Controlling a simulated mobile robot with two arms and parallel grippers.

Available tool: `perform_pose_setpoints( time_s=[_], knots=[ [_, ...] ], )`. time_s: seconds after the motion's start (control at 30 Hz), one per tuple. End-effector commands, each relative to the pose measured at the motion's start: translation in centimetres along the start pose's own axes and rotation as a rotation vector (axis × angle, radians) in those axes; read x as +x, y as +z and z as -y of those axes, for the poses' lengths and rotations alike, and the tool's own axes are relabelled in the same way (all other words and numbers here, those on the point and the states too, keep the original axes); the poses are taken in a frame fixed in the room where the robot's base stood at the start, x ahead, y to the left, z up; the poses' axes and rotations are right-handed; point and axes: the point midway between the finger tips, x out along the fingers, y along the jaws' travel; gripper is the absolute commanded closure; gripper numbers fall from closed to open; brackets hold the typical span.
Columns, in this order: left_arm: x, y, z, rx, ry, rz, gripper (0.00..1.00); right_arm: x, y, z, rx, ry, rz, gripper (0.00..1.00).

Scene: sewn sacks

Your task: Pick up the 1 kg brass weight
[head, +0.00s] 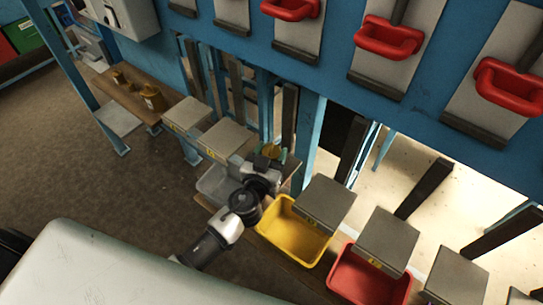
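My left arm reaches up from the bottom, and its gripper (268,162) is at the middle of the head view, over the row of small platforms. A round brass-coloured top (272,150), perhaps a weight, shows right at the gripper. The arm hides most of it, and I cannot tell whether the fingers are closed on it. Two other brass weights stand on a wooden shelf at the left: a smaller one (118,77) and a larger one with a label (152,97). Their markings are too small to read. My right gripper is not in view.
Grey platforms (323,203) line the blue frame (335,80). Below them are a yellow bin (292,234), a red bin (352,284) and a grey bin (213,184). The brown floor (100,185) at left is clear.

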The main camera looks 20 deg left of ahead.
Motion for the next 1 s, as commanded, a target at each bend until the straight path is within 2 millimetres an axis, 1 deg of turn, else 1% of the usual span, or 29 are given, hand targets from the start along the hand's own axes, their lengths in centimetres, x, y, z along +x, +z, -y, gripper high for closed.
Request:
perform_pose_setpoints(
  time_s=[0.03, 0.3, 0.33, 0.4, 0.6, 0.73, 1.0],
  knots=[
    [0.0, 0.0, 0.0, 0.000, 0.000, 0.000, 0.57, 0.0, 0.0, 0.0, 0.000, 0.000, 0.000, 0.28],
    [0.0, 0.0, 0.0, 0.000, 0.000, 0.000, 0.99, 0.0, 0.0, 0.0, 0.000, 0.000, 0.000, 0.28],
    [0.0, 0.0, 0.0, 0.000, 0.000, 0.000, 1.00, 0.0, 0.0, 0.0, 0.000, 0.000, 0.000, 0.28],
    [0.1, -0.3, 0.0, 0.000, 0.000, -0.006, 1.00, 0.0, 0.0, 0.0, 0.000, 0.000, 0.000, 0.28],
    [0.1, -0.3, 0.0, -0.001, 0.000, -0.006, 1.00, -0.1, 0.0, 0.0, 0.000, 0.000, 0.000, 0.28],
    [0.1, -0.7, 0.0, 0.000, -0.001, -0.007, 1.00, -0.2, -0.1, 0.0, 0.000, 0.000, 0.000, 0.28],
    [0.1, -3.0, 0.0, -0.001, -0.001, -0.009, 1.00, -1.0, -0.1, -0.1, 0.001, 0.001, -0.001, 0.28]
  ],
)
